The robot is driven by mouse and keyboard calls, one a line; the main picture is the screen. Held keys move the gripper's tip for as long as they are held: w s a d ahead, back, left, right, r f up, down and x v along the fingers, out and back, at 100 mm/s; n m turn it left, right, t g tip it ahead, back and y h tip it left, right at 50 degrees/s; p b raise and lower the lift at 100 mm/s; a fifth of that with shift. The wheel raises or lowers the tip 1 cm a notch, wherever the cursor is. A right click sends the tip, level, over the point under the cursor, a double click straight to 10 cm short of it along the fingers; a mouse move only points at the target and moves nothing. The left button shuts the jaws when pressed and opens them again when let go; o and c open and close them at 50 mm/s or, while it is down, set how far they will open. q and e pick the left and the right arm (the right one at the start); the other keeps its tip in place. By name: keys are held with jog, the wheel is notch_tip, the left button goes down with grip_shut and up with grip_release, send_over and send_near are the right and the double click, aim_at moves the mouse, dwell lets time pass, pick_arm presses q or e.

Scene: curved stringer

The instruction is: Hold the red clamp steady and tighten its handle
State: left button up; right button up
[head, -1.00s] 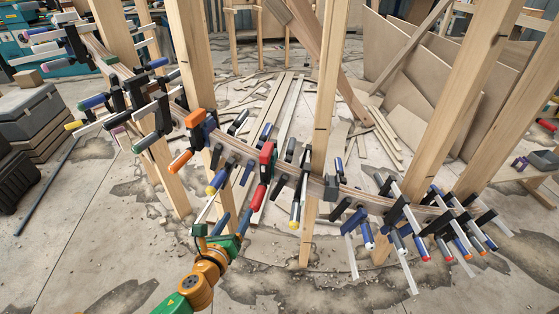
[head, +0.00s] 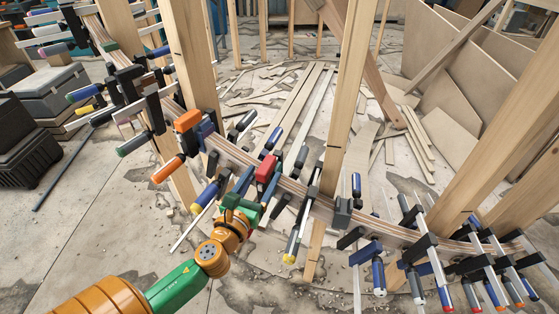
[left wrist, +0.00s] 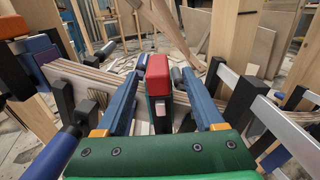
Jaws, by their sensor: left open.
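The red clamp (head: 267,168) sits on the curved laminated wood strip (head: 232,152), near the middle of the head view. Its red head also shows upright in the left wrist view (left wrist: 158,68), with a dark body below it. My left gripper (head: 252,188) is open at the clamp, on the near side of the strip. In the left wrist view its two blue fingers (left wrist: 161,80) stand on either side of the clamp, with a gap visible at each side. The clamp's lower handle is hidden behind my gripper in the head view. My right gripper is not in view.
An orange clamp (head: 188,121) is on the strip to the left, and a yellow-tipped clamp (head: 291,247) hangs close on the right. Several other clamps crowd both ends. Wooden posts (head: 343,95) rise along the strip. The near floor (head: 330,290) is mostly clear.

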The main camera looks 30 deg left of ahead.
aim_at(270, 161)
pick_arm(q)
jog(key=shift+w+a+r, duration=0.1)
jog(key=shift+w, duration=0.35)
jog(key=shift+w+a+r, duration=0.1)
jog(key=shift+w, duration=0.35)
jog(key=w, duration=0.3)
jog(key=w+a, duration=0.1)
jog(key=shift+w+f, duration=0.25)
jog(key=shift+w, duration=0.05)
jog(key=shift+s+r, duration=0.1)
jog(key=shift+s, duration=0.05)
jog(key=c, duration=0.4)
grip_shut()
